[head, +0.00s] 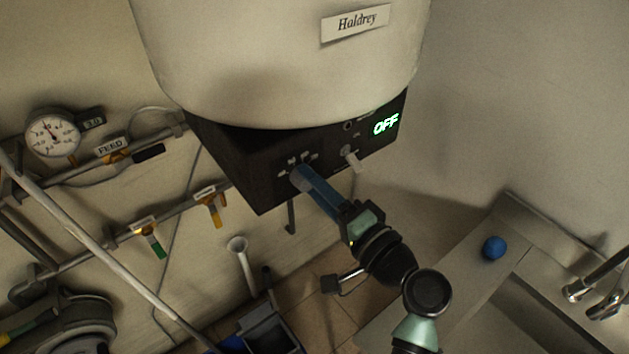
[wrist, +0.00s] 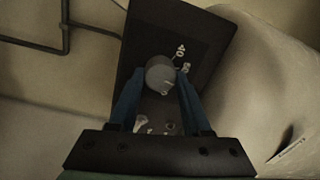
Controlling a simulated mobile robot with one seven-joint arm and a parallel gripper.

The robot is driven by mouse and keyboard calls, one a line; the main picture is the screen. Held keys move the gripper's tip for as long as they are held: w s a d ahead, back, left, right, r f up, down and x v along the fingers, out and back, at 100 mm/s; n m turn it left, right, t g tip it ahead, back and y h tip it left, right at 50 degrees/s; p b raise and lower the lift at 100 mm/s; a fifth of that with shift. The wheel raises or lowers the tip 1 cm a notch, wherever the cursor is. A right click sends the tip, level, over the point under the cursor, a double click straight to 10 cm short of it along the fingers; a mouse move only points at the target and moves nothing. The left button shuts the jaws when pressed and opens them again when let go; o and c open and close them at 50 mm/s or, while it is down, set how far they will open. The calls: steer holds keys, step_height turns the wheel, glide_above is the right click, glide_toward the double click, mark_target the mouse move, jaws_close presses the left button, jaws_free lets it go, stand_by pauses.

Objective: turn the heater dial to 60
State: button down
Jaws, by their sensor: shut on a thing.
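The heater is a black box (head: 238,158) under a large pale vessel, and its green display (head: 386,124) reads OFF. The heater dial (wrist: 160,72) is a round grey knob in the wrist view, with "40" and another, less clear number printed beside it on the black panel (wrist: 145,32). My gripper (head: 298,174) reaches the box front from below right. In the wrist view, its blue fingers (wrist: 159,82) lie on both sides of the dial, shut on it. In the head view the fingers mostly hide the dial, and its setting cannot be read.
A pale toggle (head: 351,158) sticks out right of my fingers. Pipes with valves (head: 150,240) and a gauge (head: 52,132) are at left. A blue ball (head: 493,248) lies by the sink at right.

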steer(key=shift+m+p, duration=0.35)
steer(key=shift+m, duration=0.85)
steer(key=shift+c, duration=1.8)
jaws_free()
steer(key=b+v, duration=0.5)
steer(key=v, duration=0.8)
steer(key=shift+a+f, duration=0.1)
steer(key=shift+f, duration=0.05)
